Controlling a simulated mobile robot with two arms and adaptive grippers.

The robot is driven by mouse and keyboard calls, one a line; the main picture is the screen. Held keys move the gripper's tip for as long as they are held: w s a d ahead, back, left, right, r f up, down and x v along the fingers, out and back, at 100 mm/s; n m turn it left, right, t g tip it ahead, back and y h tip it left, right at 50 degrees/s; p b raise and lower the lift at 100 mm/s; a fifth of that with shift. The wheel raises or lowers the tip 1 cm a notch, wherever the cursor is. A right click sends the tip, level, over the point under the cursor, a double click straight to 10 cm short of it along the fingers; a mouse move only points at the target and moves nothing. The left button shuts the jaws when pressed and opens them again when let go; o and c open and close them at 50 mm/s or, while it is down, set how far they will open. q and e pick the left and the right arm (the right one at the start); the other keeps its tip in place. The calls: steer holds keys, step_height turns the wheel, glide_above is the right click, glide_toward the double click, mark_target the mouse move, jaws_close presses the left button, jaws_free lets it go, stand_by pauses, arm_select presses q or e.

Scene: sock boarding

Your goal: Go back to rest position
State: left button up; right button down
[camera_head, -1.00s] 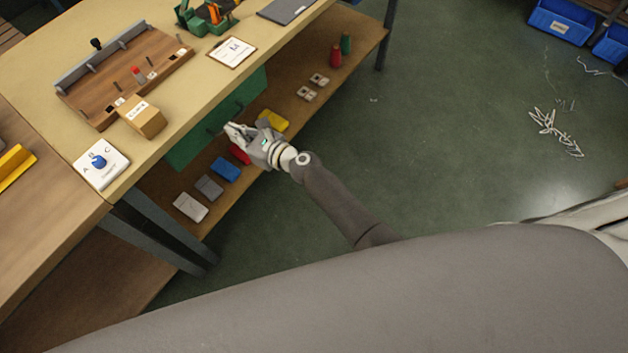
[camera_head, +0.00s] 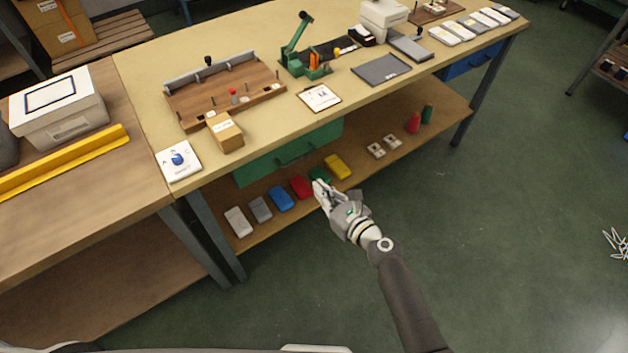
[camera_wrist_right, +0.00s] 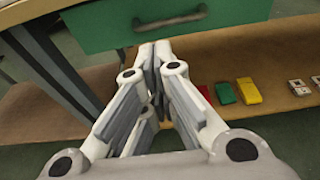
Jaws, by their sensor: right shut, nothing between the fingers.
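My right gripper (camera_head: 320,190) is shut and empty in the head view. It hangs in front of the workbench (camera_head: 225,182), near the lower shelf's front edge. In the right wrist view the fingers of my right gripper (camera_wrist_right: 153,55) meet, and the green drawer (camera_wrist_right: 185,22) with its dark handle is just beyond them. I cannot tell from these views whether the fingertips touch the drawer. My left gripper is not in view.
The lower shelf (camera_head: 365,178) carries several coloured blocks, including a yellow one (camera_head: 338,167). The benchtop holds a wooden fixture (camera_head: 245,95), a cardboard box (camera_head: 226,132) and a clipboard (camera_head: 320,97). A second table (camera_head: 90,205) stands at the left. Open green floor lies to the right.

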steer(key=shift+v, duration=1.85)
steer(key=s+d+f+n+g+h, duration=0.25)
steer(key=s+f+n, duration=0.3)
steer(key=f, duration=0.35)
steer(key=s+d+f+n+g+h, duration=0.15)
steer(key=s+d+f+n, duration=0.35)
steer(key=f, duration=0.5)
steer(key=s+d+f+n+g+h, duration=0.2)
steer(key=s+f+n, duration=0.2)
steer(key=s+f, duration=0.4)
steer(key=s+d+f+n+g+h, duration=0.1)
steer(key=s+d+f+n, duration=0.3)
steer(key=s, duration=0.4)
steer(key=s+d+f+n+g+h, duration=0.1)
steer(key=s+d+f+n+g, duration=0.1)
steer(key=s+d+f+n, duration=0.2)
steer(key=s+d+f+n+g+h, duration=0.1)
steer(key=s+d+f+n, duration=0.3)
steer(key=s+n, duration=0.4)
steer(key=s+g, duration=0.1)
steer(key=s, duration=0.3)
steer(key=shift+f+h, duration=0.3)
steer(key=c, duration=2.2)
jaws_free()
steer(key=shift+s, duration=0.1)
